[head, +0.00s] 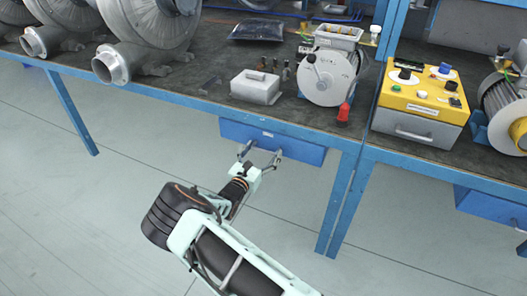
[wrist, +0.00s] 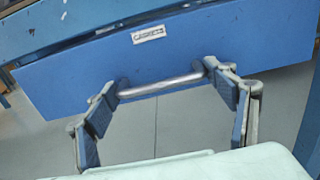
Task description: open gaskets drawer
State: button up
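The blue drawer (head: 300,148) hangs under the bench top and looks closed in the head view. In the wrist view its blue front (wrist: 60,88) fills the upper part, with a small white label (wrist: 149,35) whose text is too small to read surely. A silver bar handle (wrist: 162,87) runs across the front below the label. My gripper (head: 259,158) is just in front of the drawer. In the wrist view my gripper (wrist: 168,112) is open, its two fingers spread near the two ends of the handle. Whether they touch it I cannot tell.
The blue-framed bench (head: 180,92) carries blower housings (head: 150,25), a grey box (head: 255,87), a motor unit (head: 328,75) and a yellow control box (head: 420,100). Bench legs (head: 340,205) stand right of the drawer. Another blue drawer (head: 490,205) is far right. The floor in front is clear.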

jog(key=c, duration=0.9)
jog(key=p+v, duration=0.4)
jog(key=v, duration=1.8)
jog(key=shift+s+p, duration=0.15)
jog(key=shift+p, duration=0.25)
jog(key=shift+r, duration=0.1)
jog(key=o, duration=1.7)
jog(key=v, duration=1.2)
jog(key=shift+r, duration=0.15)
